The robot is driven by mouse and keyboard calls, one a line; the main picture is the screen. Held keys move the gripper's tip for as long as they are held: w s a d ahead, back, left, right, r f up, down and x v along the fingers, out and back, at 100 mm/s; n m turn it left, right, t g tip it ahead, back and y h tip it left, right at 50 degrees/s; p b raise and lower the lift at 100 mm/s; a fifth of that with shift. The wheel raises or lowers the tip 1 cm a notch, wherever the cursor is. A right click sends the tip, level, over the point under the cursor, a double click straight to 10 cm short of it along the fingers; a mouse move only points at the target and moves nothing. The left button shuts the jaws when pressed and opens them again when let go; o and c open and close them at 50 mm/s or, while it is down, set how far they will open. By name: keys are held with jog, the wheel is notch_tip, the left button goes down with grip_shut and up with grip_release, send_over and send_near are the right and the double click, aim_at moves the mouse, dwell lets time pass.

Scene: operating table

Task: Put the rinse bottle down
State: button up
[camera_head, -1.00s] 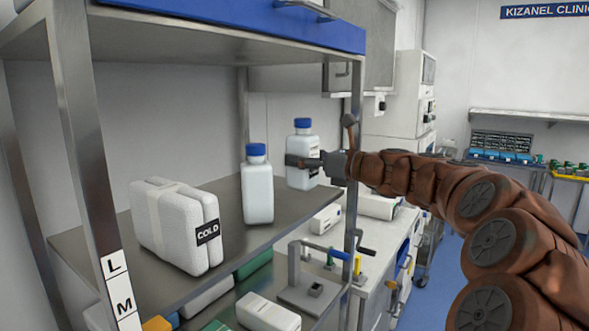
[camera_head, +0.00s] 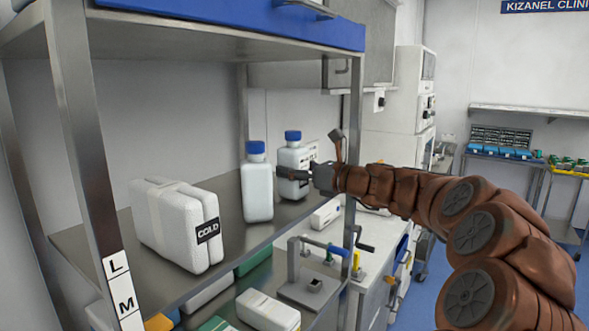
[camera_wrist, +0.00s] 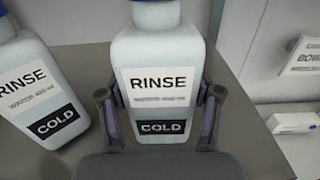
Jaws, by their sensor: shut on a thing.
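A white rinse bottle (camera_head: 290,181) with a blue cap stands upright at the right end of the grey metal shelf (camera_head: 215,240). My gripper (camera_head: 291,174) is shut on it from the right. In the wrist view the held bottle (camera_wrist: 160,60) shows a RINSE label and a dark COLD label, with a finger of my gripper (camera_wrist: 160,115) on each side. Its base is low at the shelf surface; I cannot tell if it touches. A second, like bottle (camera_head: 257,188) stands just left of it, also labelled RINSE in the wrist view (camera_wrist: 38,90).
A white COLD box (camera_head: 170,225) stands on the left of the shelf. A metal post (camera_head: 353,150) rises at the shelf's right corner, close to my arm. A lower shelf holds boxes and a crank device (camera_head: 312,285). Bare shelf lies in front of the bottles.

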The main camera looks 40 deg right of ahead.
jog(key=o, duration=1.7)
jog(key=shift+f, duration=0.1)
jog(key=b+v, duration=0.2)
jog(key=v, duration=1)
